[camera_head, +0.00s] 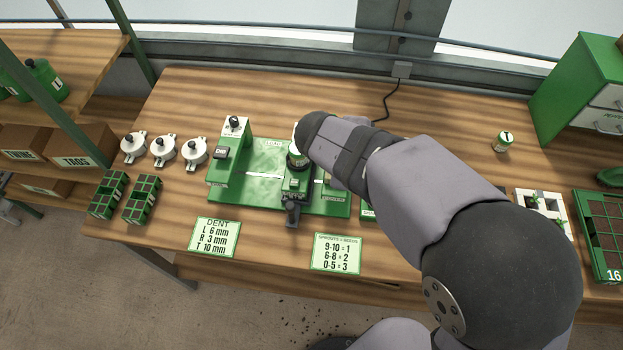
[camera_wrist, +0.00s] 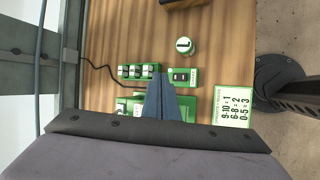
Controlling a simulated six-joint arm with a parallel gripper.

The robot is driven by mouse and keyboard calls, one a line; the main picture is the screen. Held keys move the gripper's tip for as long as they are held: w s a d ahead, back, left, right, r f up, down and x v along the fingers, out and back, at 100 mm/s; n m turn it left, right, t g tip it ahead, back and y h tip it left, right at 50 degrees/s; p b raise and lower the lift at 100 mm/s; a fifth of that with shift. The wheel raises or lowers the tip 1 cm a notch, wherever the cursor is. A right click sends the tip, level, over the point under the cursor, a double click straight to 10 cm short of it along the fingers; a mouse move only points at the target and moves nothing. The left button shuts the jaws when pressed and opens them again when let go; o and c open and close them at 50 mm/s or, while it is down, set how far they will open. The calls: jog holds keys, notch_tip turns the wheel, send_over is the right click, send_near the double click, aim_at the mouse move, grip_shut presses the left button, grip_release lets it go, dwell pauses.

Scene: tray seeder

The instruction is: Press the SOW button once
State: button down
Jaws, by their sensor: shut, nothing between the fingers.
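The green seeder (camera_head: 262,192) stands in the middle of the bench. I cannot make out a label reading SOW; much of the seeder's right side is behind my arm. In the wrist view my gripper (camera_wrist: 163,77) is shut and empty, its fingers over the seeder area. Close beyond the fingertips are a green box with a black part (camera_wrist: 183,76) and a green block with several white-topped pieces (camera_wrist: 137,72). Contact cannot be told.
A DENT card (camera_head: 215,238) and a sprouts-and-seeds card (camera_head: 336,253) lie along the front edge. Three white discs (camera_head: 164,151) and small green trays (camera_head: 143,199) are at left. A numbered jar (camera_head: 503,141) and a seedling tray (camera_head: 586,230) are at right.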

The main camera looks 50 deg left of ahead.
aim_at(294, 184)
jog(key=s+a+r+n+t+y, duration=0.1)
jog(key=s+a+n+y, duration=0.2)
jog(key=s+a, duration=0.9)
jog(key=s+n, duration=0.1)
jog(key=n, duration=0.2)
jog(key=shift+a+r+t+y, duration=0.15)
jog(key=shift+r+t+y, duration=0.05)
jog(key=shift+t+y, duration=0.1)
jog(key=shift+s+f, duration=0.1)
jog(key=shift+f+b, duration=3.2)
jog(key=shift+f, duration=1.1)
jog(key=shift+f, duration=0.15)
jog(key=shift+f+b, duration=0.3)
jog(key=shift+b, duration=0.05)
jog(key=shift+f+b, duration=0.45)
jog(key=shift+f, duration=0.1)
jog(key=shift+r, duration=0.2)
jog(key=shift+r+p, duration=0.7)
jog(key=shift+r, duration=0.1)
jog(key=shift+r, duration=0.15)
